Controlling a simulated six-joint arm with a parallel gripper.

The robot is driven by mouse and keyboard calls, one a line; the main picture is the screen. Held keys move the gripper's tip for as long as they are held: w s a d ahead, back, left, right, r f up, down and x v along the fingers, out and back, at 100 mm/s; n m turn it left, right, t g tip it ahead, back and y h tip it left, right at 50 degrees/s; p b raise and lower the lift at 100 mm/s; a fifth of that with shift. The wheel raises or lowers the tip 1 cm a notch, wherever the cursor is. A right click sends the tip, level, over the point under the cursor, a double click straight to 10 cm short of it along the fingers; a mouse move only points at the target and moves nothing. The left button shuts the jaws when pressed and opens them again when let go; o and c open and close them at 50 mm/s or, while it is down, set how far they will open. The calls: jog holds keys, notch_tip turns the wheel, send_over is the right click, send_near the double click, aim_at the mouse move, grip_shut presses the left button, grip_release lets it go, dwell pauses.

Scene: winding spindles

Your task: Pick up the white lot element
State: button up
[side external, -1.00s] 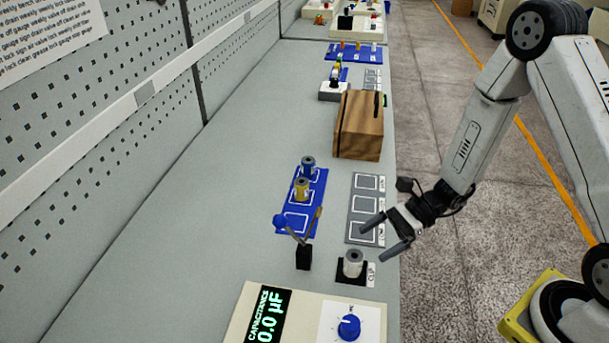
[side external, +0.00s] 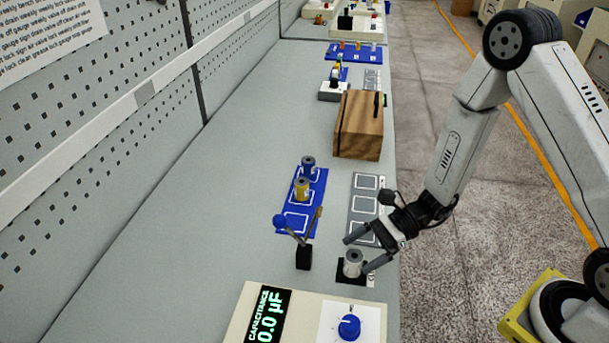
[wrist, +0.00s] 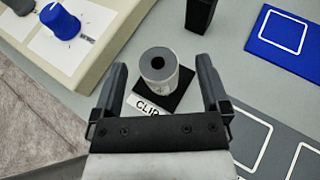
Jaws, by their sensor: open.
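The white lot element is a short white spool with a grey top and a dark centre hole (side external: 352,262). It stands upright on a black square pad at the bench's front edge. In the wrist view the spool (wrist: 158,72) sits between and just beyond my two fingers. My gripper (side external: 358,254) is open, its fingers on either side of the spool in the side view. I see no clear contact, and the exact height of the fingers relative to the spool is hard to tell. The pad (wrist: 178,98) bears a label reading "CLIP", partly hidden.
A black lever with a blue knob (side external: 281,221) stands just left of the spool. The capacitance meter (side external: 247,308) is in front. A blue mat (side external: 296,222) holds a blue and a yellow spool. A grey mat (side external: 366,206) with empty squares and a wooden block (side external: 359,125) lie beyond.

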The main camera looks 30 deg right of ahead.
aim_at(358, 254)
jog(key=shift+x, duration=1.85)
jog(key=shift+s, duration=0.1)
grip_shut()
